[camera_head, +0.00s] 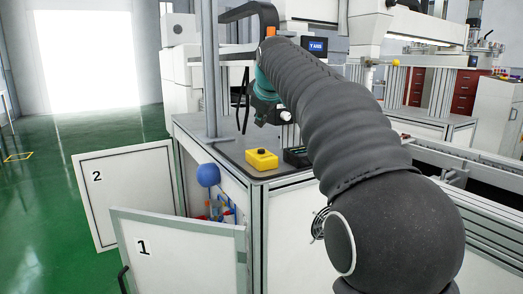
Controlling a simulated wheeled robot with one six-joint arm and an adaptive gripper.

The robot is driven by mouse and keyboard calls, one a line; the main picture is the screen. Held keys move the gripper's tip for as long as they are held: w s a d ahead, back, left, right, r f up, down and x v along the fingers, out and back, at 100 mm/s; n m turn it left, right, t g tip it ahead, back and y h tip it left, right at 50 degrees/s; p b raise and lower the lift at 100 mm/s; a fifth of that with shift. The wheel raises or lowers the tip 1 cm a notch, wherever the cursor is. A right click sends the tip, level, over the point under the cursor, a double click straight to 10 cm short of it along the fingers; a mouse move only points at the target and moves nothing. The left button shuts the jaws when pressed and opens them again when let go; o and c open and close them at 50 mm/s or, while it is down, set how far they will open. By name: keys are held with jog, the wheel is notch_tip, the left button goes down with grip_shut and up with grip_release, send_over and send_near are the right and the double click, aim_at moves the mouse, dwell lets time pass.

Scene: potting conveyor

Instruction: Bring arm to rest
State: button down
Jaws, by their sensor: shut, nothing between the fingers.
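My arm in its dark grey ribbed sleeve reaches from the lower right up to the middle of the head view. At its far end is a teal wrist part, with my gripper (266,114) small and dark below it, partly hidden by the sleeve. The gripper is shut with nothing in it. It hangs above the grey worktop (225,150), apart from the yellow box with a black button (262,159).
Cabinet doors marked 2 (125,190) and 1 (180,255) stand open at the left. A blue ball (208,175) shows in the cabinet opening. A metal post (210,70) rises from the worktop. A conveyor (460,170) lies right. Green floor is free at left.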

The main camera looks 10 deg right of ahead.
jog(key=s+f+m+g, duration=0.1)
jog(key=s+f+m, duration=0.2)
jog(key=s+f, duration=0.6)
jog(key=s+f+m+g, duration=0.1)
jog(key=s+f+m, duration=0.2)
jog(key=s+f, duration=0.7)
jog(key=s+f+m+g, duration=0.1)
jog(key=s+f+m, duration=0.2)
jog(key=s+f, duration=0.6)
jog(key=s, duration=1.2)
jog(key=shift+f+g, duration=0.15)
jog(key=shift+g, duration=0.15)
jog(key=shift+d, duration=0.1)
